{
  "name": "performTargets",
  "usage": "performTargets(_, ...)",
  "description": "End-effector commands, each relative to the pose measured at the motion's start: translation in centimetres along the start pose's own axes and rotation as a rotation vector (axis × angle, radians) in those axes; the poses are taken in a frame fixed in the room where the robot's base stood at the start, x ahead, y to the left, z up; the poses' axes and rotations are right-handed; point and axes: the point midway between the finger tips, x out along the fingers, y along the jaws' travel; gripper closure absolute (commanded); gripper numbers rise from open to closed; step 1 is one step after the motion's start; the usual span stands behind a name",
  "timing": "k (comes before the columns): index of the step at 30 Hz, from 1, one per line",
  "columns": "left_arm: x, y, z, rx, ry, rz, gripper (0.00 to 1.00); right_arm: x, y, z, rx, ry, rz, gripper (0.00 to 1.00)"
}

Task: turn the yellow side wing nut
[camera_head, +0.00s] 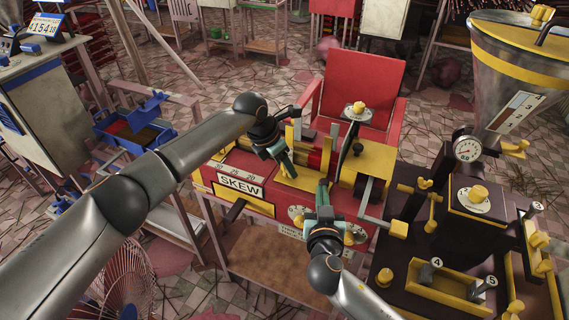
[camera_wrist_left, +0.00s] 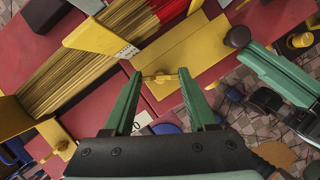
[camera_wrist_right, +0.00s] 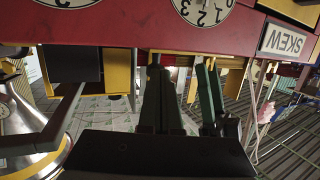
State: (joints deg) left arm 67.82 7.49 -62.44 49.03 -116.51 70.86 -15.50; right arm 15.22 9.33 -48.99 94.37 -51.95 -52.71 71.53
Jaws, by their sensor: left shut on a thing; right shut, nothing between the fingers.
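The yellow side wing nut (camera_wrist_left: 160,78) sits on a yellow plate (camera_wrist_left: 187,50) on the red machine and shows between the fingertips of my left gripper (camera_wrist_left: 161,74) in the left wrist view. My left gripper is shut on it. In the head view, my left gripper (camera_head: 290,170) reaches down to the machine's near side, and its fingers hide the wing nut. My right gripper (camera_head: 323,184) is shut and empty, pointing up before the machine's front, to the right of the left one. Its closed fingers (camera_wrist_right: 156,70) also show in the right wrist view.
The red machine carries a SKEW label (camera_head: 241,186) and a bundle of sticks (camera_wrist_left: 90,60). A dark extruder with a metal hopper (camera_head: 510,85) and yellow knobs stands to the right. A fan (camera_head: 125,275) and a blue bin (camera_head: 135,130) stand left.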

Motion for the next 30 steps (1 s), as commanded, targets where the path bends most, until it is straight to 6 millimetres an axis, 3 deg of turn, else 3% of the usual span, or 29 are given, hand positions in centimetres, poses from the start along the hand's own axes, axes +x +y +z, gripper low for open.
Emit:
performTargets(11, -0.06, 0.04, 0.05, 0.038, 0.001, -0.016, 0.98, 0.06, 0.08, -0.02, 0.000, 0.000, 0.002, 1.00)
performTargets(30, 0.04, 0.21, 0.13, 0.365, 0.004, -0.153, 0.98, 0.05, 0.07, -0.02, 0.000, 0.000, 0.001, 1.00)
